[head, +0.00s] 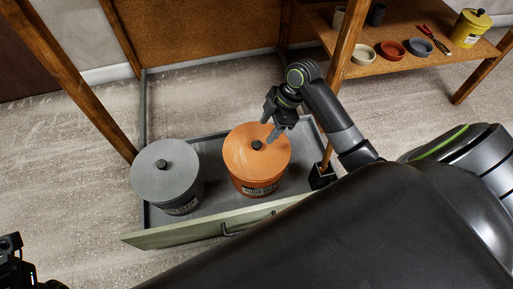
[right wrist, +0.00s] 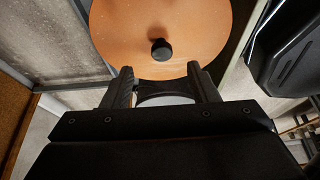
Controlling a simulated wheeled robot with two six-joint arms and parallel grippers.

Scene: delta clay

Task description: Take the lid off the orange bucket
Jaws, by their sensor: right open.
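The orange bucket (head: 256,185) stands in a grey drawer, with its orange lid (head: 243,151) on top. The lid has a small black knob (head: 257,145) at its centre. My right gripper (head: 272,128) is open and empty, above the lid near its upper right edge in the head view. In the right wrist view the lid (right wrist: 125,25) and its knob (right wrist: 161,49) lie ahead of the open fingers (right wrist: 162,75), with the knob roughly midway between them and apart from them. My left gripper (head: 14,262) shows only in part at the lower left corner, and its fingers cannot be made out.
A grey bucket (head: 178,196) with a grey lid stands left in the same open drawer (head: 217,161). Wooden posts (head: 75,85) rise on both sides. A shelf (head: 370,65) at upper right holds several bowls, pliers and a yellow bucket (head: 470,29).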

